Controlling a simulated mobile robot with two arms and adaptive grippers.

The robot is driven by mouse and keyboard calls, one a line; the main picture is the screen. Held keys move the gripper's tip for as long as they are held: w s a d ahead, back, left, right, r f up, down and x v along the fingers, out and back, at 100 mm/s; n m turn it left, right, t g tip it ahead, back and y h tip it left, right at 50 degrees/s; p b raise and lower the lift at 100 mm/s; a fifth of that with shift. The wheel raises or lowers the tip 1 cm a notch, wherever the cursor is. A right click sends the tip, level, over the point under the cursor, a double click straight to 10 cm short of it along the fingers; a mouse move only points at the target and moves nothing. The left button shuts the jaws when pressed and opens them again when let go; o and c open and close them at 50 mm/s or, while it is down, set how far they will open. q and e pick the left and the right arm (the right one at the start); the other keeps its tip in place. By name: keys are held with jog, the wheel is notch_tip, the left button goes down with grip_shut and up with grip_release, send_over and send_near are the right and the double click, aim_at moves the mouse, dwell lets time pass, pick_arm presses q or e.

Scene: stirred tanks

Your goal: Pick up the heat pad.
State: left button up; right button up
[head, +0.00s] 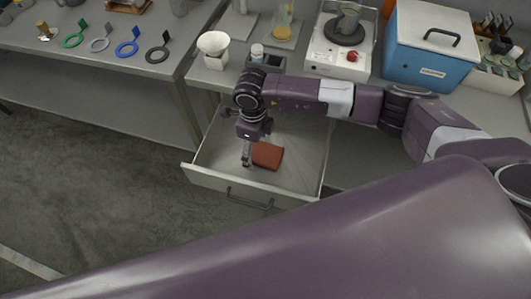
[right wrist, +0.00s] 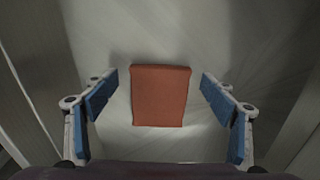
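The heat pad (head: 268,156) is a small reddish-brown rectangle lying flat on the floor of an open drawer (head: 225,178). In the right wrist view the heat pad (right wrist: 160,96) lies in the middle, between the fingers and farther off. My right gripper (head: 247,155) hangs down into the drawer area, at the left of the pad in the head view. In the right wrist view my right gripper (right wrist: 160,95) is open, its blue-padded fingers apart on both sides of the pad, with nothing held. My left gripper is not in view.
The drawer's front with a dark handle (head: 250,199) and its side walls surround the pad. Ring-shaped tools (head: 127,45) lie on the left bench.

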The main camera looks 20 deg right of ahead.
aim_at(256, 150)
jog(key=c, duration=1)
jog(key=shift+r, duration=0.1)
jog(key=shift+r+b, duration=1.5)
jog(key=shift+r, duration=8.55)
